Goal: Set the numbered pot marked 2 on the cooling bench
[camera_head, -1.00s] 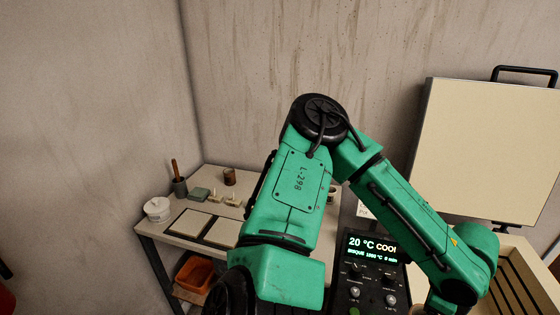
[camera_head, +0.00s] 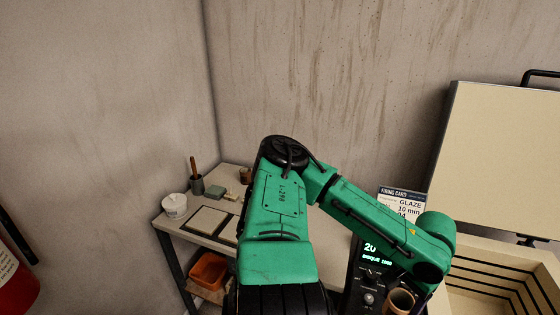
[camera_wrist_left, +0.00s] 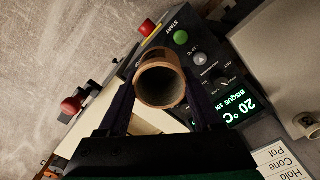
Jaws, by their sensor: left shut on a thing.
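A brown, hollow pot (camera_wrist_left: 160,84) is between the two dark fingers of my left gripper (camera_wrist_left: 162,92) in the wrist view, its round mouth facing the camera. The pot also shows at the bottom edge of the head view (camera_head: 400,302), in front of the control panel. My left gripper is shut on it. I see no number on the pot. A pale bench (camera_head: 190,234) stands in the back left corner, its right part hidden behind my green left arm. I cannot tell whether it is the cooling bench. My right gripper is not in view.
The bench holds a white tub (camera_head: 174,206), a tool holder (camera_head: 197,186), pale tiles (camera_head: 207,221) and small blocks. An orange bin (camera_head: 208,271) sits below. The open kiln (camera_head: 490,264) is at right, beside the control panel (camera_head: 368,268). A fire extinguisher (camera_head: 14,285) is at left.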

